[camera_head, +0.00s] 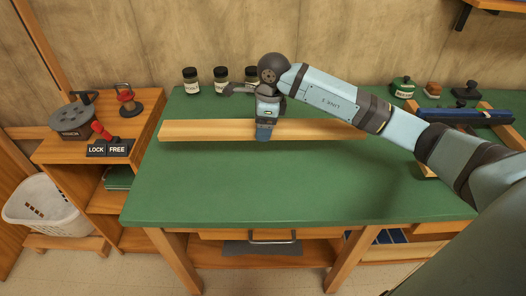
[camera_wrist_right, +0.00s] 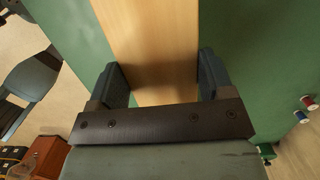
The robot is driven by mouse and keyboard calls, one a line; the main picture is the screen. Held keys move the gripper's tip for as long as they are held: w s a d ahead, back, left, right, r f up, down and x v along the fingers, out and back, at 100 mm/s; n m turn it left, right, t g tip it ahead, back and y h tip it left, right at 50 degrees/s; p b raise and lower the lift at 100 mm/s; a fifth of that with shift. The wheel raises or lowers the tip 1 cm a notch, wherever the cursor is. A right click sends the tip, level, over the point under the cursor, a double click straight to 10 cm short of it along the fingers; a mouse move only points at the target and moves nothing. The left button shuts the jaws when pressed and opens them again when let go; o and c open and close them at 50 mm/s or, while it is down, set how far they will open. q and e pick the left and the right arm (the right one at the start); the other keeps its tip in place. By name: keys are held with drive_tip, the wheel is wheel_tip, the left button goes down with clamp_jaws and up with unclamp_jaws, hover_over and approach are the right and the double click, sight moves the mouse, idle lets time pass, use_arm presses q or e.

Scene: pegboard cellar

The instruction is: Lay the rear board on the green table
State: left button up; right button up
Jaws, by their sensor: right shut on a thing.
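The long pale wooden board (camera_head: 205,130) lies level across the rear part of the green table (camera_head: 260,190), its left end close to the table's left edge. I cannot tell whether it touches the tabletop or is just above it. My right gripper (camera_head: 264,132) is shut on the board around its middle, coming down from above. In the right wrist view the board (camera_wrist_right: 155,45) runs between the two fingers of the right gripper (camera_wrist_right: 165,85), with green tabletop on both sides. My left gripper is not in the head view.
Several dark jars (camera_head: 221,78) stand behind the board. At the right, a blue tool (camera_head: 465,116) lies across wooden pieces. The table's front half is clear.

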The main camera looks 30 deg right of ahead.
sight(261, 158)
wheel_tip(261, 158, down, 10)
drive_tip(key=shift+f+b, duration=0.15)
drive_tip(key=shift+b, duration=0.15)
drive_tip(key=shift+f, duration=0.15)
drive_tip(key=o, duration=1.2)
drive_tip(key=r, duration=0.4)
drive_tip(key=d+r, duration=0.1)
drive_tip(key=r, duration=0.3)
drive_tip(key=s+r, duration=0.1)
drive_tip(key=r, duration=0.3)
drive_tip(key=shift+d+r+p, duration=0.1)
drive_tip(key=shift+d+p, duration=0.1)
drive_tip(key=shift+p, duration=0.15)
